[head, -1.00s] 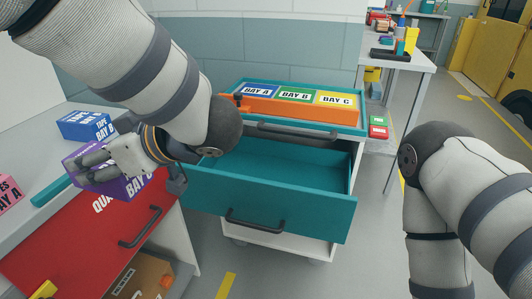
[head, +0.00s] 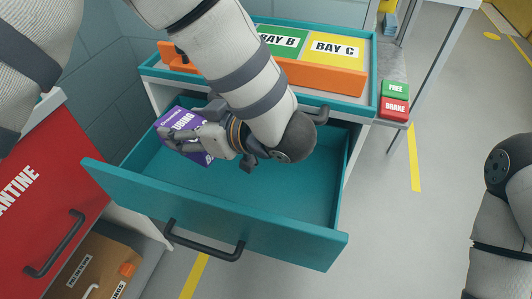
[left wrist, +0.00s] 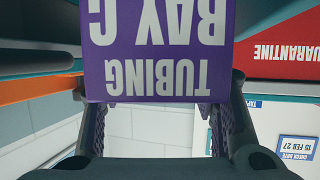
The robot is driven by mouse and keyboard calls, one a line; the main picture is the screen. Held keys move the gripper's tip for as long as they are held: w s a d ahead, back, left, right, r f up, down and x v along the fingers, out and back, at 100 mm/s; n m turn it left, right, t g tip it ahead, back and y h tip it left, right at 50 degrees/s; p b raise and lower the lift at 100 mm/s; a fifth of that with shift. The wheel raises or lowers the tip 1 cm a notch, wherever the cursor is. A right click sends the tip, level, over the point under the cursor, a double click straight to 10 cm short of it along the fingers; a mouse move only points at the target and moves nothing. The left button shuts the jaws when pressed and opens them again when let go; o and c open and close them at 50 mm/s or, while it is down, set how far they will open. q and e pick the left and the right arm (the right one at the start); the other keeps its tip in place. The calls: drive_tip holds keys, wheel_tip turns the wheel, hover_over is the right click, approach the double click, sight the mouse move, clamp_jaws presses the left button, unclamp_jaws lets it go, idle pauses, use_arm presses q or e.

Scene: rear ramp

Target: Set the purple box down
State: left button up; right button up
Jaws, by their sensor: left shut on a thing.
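The purple box (head: 182,133) is in my left gripper (head: 190,142), over the left part of the open teal drawer (head: 265,195). The fingers are shut on it. In the left wrist view the purple box (left wrist: 155,52) fills the top middle, its "TUBING BAY C" label upside down, between the two fingers (left wrist: 158,125). I cannot tell whether the box touches the drawer floor. The drawer holds nothing else that I can see; my left arm covers part of it. My right gripper is out of view; only part of that arm shows at the right.
Green and red blocks (head: 395,100) sit at right. Floor is clear at right.

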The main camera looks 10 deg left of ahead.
use_arm(q)
drive_tip(key=w+a+f+n+g+b, duration=0.3)
drive_tip(key=a+f+b, duration=0.2)
drive_tip(key=f, duration=0.3)
drive_tip(key=b, duration=0.1)
hover_over(198, 177)
drive_tip(key=shift+y, duration=0.4)
drive_tip(key=f, duration=0.8)
drive_tip(key=shift+a+f, duration=0.2)
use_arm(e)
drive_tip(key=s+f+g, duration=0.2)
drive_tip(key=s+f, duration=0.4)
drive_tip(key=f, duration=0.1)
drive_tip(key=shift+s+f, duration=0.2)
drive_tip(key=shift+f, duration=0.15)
use_arm(q)
drive_tip(key=shift+f, duration=0.2)
drive_tip(key=o, duration=1.3)
drive_tip(key=shift+d+r, duration=0.2)
drive_tip(key=shift+r, duration=0.1)
drive_tip(key=v, duration=1.1)
drive_tip(key=shift+d+r, duration=0.15)
drive_tip(key=shift+d, duration=0.1)
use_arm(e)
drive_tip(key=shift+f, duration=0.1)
